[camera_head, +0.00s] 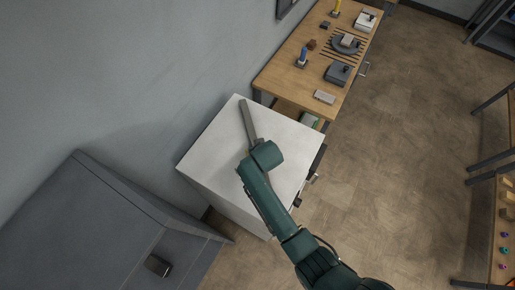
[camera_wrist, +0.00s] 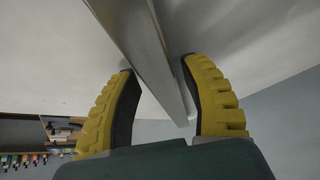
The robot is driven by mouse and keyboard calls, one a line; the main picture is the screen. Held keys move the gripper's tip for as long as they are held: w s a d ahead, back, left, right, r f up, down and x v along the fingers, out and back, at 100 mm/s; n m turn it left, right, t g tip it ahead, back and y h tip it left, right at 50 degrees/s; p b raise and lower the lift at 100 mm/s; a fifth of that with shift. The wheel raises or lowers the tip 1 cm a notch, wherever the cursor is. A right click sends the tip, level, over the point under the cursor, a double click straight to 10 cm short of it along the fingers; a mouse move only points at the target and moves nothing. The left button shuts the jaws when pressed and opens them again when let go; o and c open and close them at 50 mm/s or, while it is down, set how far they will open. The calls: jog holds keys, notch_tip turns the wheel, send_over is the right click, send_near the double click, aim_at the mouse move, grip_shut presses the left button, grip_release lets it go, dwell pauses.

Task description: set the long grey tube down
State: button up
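The long grey tube (camera_head: 248,122) is a straight bar over the white top of the cabinet (camera_head: 217,147). One end points toward the wall; the other end runs to my gripper (camera_head: 253,158), which my green arm mostly hides. In the wrist view the tube (camera_wrist: 142,45) passes at a slant between the yellow fingers of my gripper (camera_wrist: 158,68). The fingers close in on both its sides, so the gripper looks shut on it, though full contact on the right side is hard to see. Whether the tube touches the cabinet top is unclear.
A wooden workbench (camera_head: 290,80) with several tools and parts stands beyond the cabinet. A grey cabinet (camera_head: 95,225) is at the lower left, beside the wall. Bare white top lies on both sides of the tube. Open floor (camera_head: 400,140) is at the right.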

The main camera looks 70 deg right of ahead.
jog(key=p+v, duration=0.1)
jog(key=v, duration=1.1)
jog(key=shift+r, duration=0.15)
jog(key=w+a+r+n+t, duration=0.1)
jog(key=w+a+r+t, duration=0.1)
jog(key=w+r, duration=0.35)
jog(key=w+a+r+n+t, duration=0.2)
jog(key=w+r+t, duration=0.1)
jog(key=w+r, duration=0.3)
jog(key=w+a+r+n+t, duration=0.1)
jog(key=a+r+n+t, duration=0.1)
jog(key=a+r, duration=0.3)
jog(key=w+a+r+n+t+y, duration=0.1)
jog(key=a+r+t, duration=0.4)
jog(key=r, duration=0.9)
jog(key=w+a+r+n+t+y, duration=0.1)
jog(key=w+a+r+n+t, duration=0.2)
jog(key=a+r, duration=0.4)
notch_tip(320, 180, up, 3)
jog(key=shift+a+r+t, duration=0.2)
jog(key=shift+a+t, duration=0.05)
jog(key=shift+t, duration=0.25)
jog(key=shift+o, duration=1.4)
jog(key=s+a+r+n+t+y, duration=0.2)
jog(key=s+a+r, duration=0.1)
jog(key=a+r, duration=0.2)
notch_tip(320, 180, up, 2)
jog(key=shift+r+t+y, duration=0.1)
jog(key=shift+t+y, duration=0.2)
jog(key=shift+t, duration=0.1)
